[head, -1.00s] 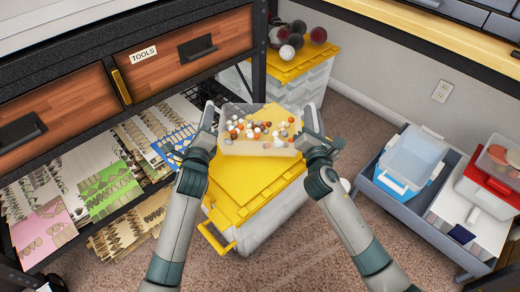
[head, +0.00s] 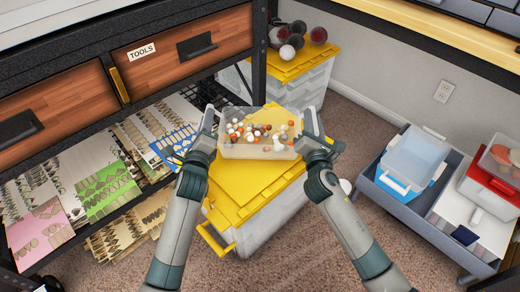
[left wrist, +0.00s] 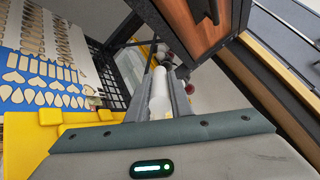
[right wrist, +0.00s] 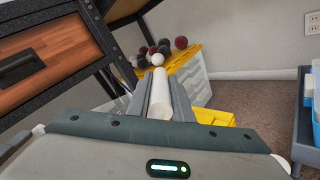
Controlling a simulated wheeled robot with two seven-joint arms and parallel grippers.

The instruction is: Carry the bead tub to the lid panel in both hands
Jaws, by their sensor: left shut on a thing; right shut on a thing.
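The bead tub (head: 258,151) is a clear, shallow box with white, orange and grey beads in it. It is roughly level in the head view, over the far part of the yellow lid panel (head: 232,184) on a pale storage box. I cannot tell whether its underside touches the panel. My left gripper (head: 211,122) is shut on the tub's left end and my right gripper (head: 310,125) on its right end. In the left wrist view (left wrist: 161,95) and right wrist view (right wrist: 160,95), a pale rounded part lies between the fingers.
A second yellow-lidded box (head: 303,66) with dark and white balls stands behind. A shelf unit with drawers (head: 185,52) and patterned sheets (head: 105,190) is at left. A grey cart (head: 404,205) with containers stands at right. Carpet (head: 300,240) is bare in front.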

